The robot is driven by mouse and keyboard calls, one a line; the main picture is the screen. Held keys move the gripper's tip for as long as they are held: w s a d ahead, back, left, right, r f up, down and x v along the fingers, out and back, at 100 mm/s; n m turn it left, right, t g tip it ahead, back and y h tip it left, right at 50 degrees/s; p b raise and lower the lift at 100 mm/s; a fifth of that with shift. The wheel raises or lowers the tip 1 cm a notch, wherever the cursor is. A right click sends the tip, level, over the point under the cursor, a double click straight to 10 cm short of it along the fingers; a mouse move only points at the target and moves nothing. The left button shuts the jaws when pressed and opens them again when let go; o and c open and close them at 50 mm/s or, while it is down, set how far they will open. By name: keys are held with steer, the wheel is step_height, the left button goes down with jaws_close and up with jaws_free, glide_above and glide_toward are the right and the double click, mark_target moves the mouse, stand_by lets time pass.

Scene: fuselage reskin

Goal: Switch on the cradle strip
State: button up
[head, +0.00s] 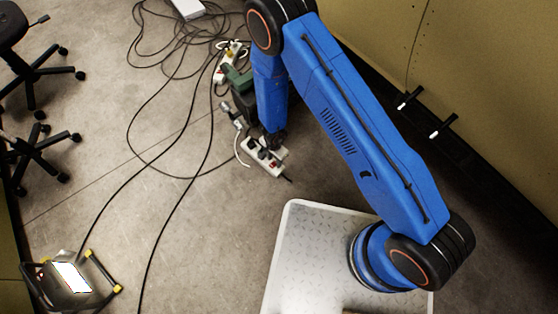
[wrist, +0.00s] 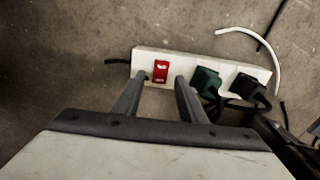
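A white power strip (wrist: 201,72) lies on the concrete floor in the wrist view, with a red rocker switch (wrist: 160,71) near its left end. A green plug (wrist: 205,80) and a black plug (wrist: 249,88) sit in its sockets. My gripper (wrist: 161,80) is open and empty, its two fingers pointing at the strip with the red switch between and just beyond their tips. I cannot tell whether a fingertip touches the strip. In the head view the strip (head: 261,158) lies under my gripper (head: 273,141), which partly hides it. Whether the switch is on is unclear.
A second white strip (head: 221,72) with plugs lies farther back beside a green and dark object (head: 239,80). Loose black cables (head: 160,60) loop over the floor. A lit work lamp (head: 72,278) stands front left, office chairs (head: 38,75) at left, a tan panel (head: 480,80) at right.

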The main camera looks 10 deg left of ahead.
steer(key=shift+f, duration=0.25)
steer(key=shift+c, duration=0.7)
jaws_close()
steer(key=shift+s+d+t+h, duration=0.1)
steer(key=shift+s+t+h, duration=0.2)
steer(key=shift+t, duration=0.1)
steer(key=shift+s+a+t+h, duration=0.2)
steer(key=shift+t+h, duration=0.2)
steer(key=shift+t, duration=0.4)
